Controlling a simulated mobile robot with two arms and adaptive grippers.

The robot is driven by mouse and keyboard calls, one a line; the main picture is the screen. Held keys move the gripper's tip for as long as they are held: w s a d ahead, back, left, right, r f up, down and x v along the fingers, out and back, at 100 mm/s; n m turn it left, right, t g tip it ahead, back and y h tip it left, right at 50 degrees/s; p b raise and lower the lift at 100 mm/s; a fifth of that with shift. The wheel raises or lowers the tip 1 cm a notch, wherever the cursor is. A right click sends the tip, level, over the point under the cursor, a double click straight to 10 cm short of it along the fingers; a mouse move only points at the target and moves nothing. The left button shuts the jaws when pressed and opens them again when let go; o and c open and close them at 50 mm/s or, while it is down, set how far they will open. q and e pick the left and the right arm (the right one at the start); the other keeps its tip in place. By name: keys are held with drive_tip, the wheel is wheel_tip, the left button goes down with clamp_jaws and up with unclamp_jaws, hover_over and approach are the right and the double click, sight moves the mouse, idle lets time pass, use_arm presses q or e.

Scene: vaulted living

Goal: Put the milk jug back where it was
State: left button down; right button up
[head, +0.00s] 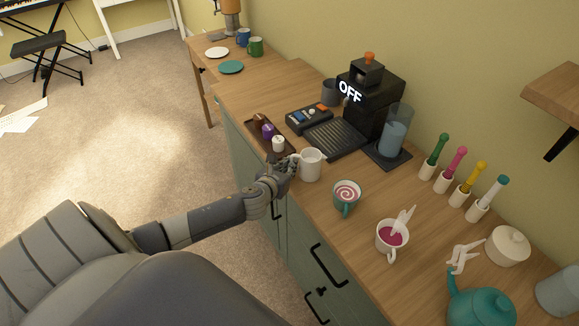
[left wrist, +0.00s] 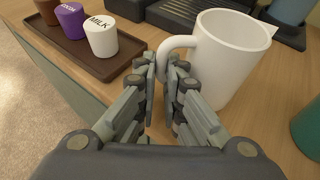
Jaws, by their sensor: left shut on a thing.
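The white milk jug (head: 312,168) is upright over the wooden counter, near its front edge, in front of the coffee machine's drip tray. It is large in the left wrist view (left wrist: 222,62), with its handle towards me and its spout pointing away to the right. My left gripper (head: 291,165) is shut on the jug's handle; its fingers (left wrist: 163,82) pinch the handle from both sides. I cannot tell whether the jug's base touches the counter. My right gripper is not in view.
A dark tray (head: 262,131) with capsules, one marked MILK (left wrist: 101,36), lies left of the jug. The coffee machine (head: 368,95) reads OFF. A teal teapot (head: 482,305) is nearer.

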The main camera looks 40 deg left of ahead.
use_arm(q)
drive_tip(key=c, duration=1.7)
unclamp_jaws()
drive_tip(key=shift+f, duration=0.1)
drive_tip(key=v, duration=1.2)
